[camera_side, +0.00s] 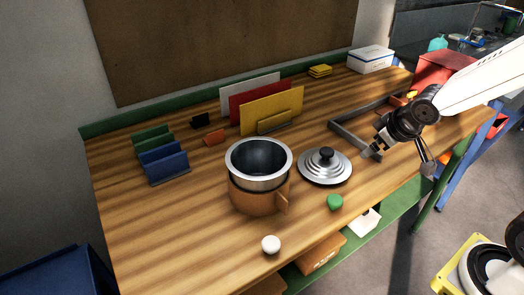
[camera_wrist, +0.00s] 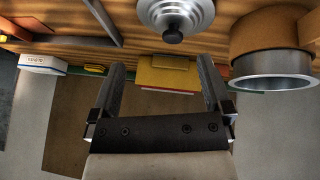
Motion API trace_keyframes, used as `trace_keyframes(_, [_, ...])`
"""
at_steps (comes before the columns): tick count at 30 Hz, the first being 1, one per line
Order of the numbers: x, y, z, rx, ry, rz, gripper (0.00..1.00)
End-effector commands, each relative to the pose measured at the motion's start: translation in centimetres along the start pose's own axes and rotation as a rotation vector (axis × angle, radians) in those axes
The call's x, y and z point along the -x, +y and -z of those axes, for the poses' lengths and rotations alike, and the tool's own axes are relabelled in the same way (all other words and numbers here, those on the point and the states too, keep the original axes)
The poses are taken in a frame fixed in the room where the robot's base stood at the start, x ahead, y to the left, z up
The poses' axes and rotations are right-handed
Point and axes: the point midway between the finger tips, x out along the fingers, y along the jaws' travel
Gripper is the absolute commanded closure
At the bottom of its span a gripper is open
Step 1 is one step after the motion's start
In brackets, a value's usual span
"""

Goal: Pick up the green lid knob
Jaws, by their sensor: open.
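The green lid knob (camera_side: 335,202) lies loose on the wooden table near its front edge, in front of the silver lid. It does not show in the wrist view. The stepped silver lid (camera_side: 312,171) lies on the table with a black knob (camera_side: 326,154) on top; the lid also shows in the wrist view (camera_wrist: 160,14). My gripper (camera_side: 401,157) is to the right of the green knob and apart from it, above the table's front right part. In the wrist view its two fingers (camera_wrist: 163,66) are spread with nothing between them.
A pot (camera_side: 258,190) with a brown body and metal rim stands left of the lid. A white knob (camera_side: 271,244) lies near the front edge. A grey metal bracket (camera_side: 346,139) lies behind my gripper. Colored panels (camera_side: 270,112) stand at the back.

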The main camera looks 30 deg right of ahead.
Motion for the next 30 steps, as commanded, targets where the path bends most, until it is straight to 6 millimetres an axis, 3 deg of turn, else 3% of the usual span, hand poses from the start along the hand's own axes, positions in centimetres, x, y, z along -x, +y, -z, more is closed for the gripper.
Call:
trace_keyframes(4, [-1.1, 1.5, 1.2, 0.071, 0.119, -0.011, 0.0])
trace_keyframes(11, [-2.0, 2.0, 2.6, 0.189, 0.301, 0.048, 0.0])
trace_keyframes(19, [-1.9, 0.5, 2.7, 0.307, 0.487, 0.227, 0.0])
trace_keyframes(30, [0.2, -2.8, 0.6, 0.376, 0.652, 0.55, 0.0])
